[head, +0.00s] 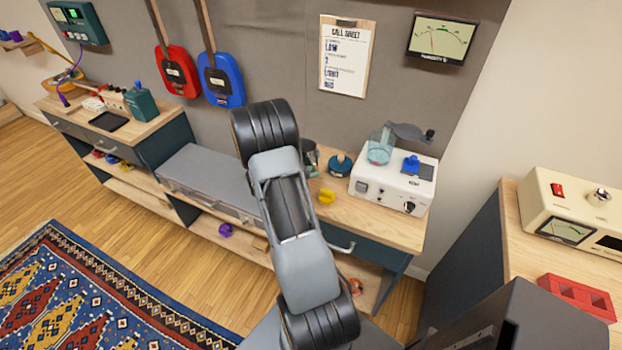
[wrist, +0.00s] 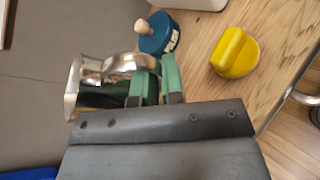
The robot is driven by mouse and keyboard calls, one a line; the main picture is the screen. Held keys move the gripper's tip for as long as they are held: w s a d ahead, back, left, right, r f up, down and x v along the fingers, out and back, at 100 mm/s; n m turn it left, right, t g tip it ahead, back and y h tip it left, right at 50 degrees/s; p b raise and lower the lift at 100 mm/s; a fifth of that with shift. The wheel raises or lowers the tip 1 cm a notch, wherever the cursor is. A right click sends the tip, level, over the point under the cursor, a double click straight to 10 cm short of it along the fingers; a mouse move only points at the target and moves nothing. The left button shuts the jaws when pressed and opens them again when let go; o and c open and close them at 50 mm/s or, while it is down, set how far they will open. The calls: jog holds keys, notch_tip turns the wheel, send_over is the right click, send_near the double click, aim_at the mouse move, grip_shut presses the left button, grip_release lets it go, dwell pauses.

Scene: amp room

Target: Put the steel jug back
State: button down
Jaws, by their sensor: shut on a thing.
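The steel jug (wrist: 88,82) is shiny and shows at the left of the wrist view, tilted in that picture, with its curved handle towards my green fingertips. My gripper (wrist: 153,82) is shut on the steel jug at its handle side. In the head view part of the jug (head: 311,157) shows just right of my arm, by the back of the wooden bench. I cannot tell whether the jug touches the bench top.
A blue round piece with a wooden knob (head: 340,164) and a yellow knob-shaped piece (head: 327,196) stand close right of the jug. A white machine (head: 392,183) with a glass cup is farther right. The wall is close behind.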

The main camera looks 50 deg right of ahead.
jog(key=shift+w+d+f, duration=0.25)
jog(key=shift+d+f, duration=0.05)
jog(key=shift+f, duration=0.15)
jog(key=shift+w+d+f, duration=0.25)
jog(key=shift+f, duration=0.2)
jog(key=shift+f+p, duration=0.55)
jog(key=shift+f, duration=1)
jog(key=shift+f, duration=0.2)
jog(key=c, duration=1.2)
grip_release()
jog(key=shift+r, duration=0.1)
jog(key=shift+c, duration=0.2)
